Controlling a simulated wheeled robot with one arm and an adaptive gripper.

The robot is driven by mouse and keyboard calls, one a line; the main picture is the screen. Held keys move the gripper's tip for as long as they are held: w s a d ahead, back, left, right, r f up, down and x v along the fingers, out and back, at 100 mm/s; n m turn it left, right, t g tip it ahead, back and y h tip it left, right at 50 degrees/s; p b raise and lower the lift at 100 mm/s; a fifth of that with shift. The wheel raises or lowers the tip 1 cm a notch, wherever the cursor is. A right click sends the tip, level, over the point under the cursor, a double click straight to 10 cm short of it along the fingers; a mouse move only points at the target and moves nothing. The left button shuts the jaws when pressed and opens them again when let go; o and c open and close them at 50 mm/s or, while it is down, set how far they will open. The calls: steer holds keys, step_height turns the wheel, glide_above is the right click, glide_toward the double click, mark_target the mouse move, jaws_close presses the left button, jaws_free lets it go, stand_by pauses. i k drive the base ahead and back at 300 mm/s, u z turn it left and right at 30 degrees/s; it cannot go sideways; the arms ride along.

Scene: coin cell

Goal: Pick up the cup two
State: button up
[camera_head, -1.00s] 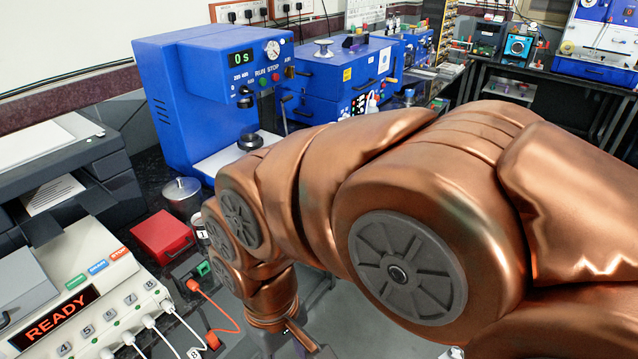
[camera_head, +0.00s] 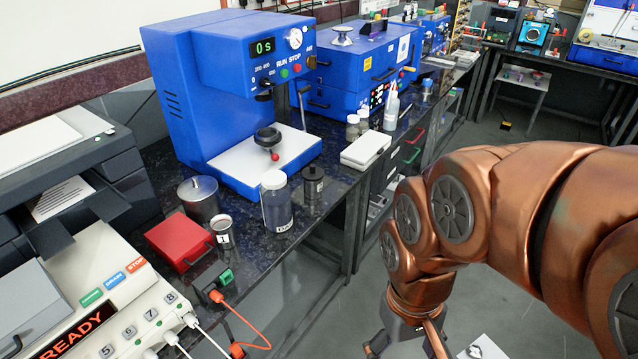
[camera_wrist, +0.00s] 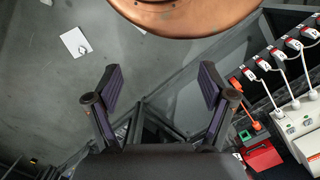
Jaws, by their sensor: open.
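No cup with a readable 2 shows in either view. A small metal cup (camera_head: 222,232) with a label that reads 1 stands on the dark bench in the head view. A dark lidded canister (camera_head: 313,185) stands farther right near the bench edge; its label is too small to read. My gripper (camera_wrist: 161,80) is open and empty in the wrist view, with its two fingers spread above the grey floor. In the head view my gripper (camera_head: 408,342) hangs low, right of the bench and away from the cup, partly cut off by the lower picture edge.
Cables (camera_head: 250,330) run from the READY unit. A white sheet (camera_wrist: 75,42) lies on open floor.

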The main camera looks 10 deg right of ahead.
mark_target(312, 190)
steer(key=u, duration=0.6)
steer(key=k, duration=0.65)
steer(key=u, duration=0.65)
steer(key=i, duration=1.2)
steer(key=z, duration=0.9)
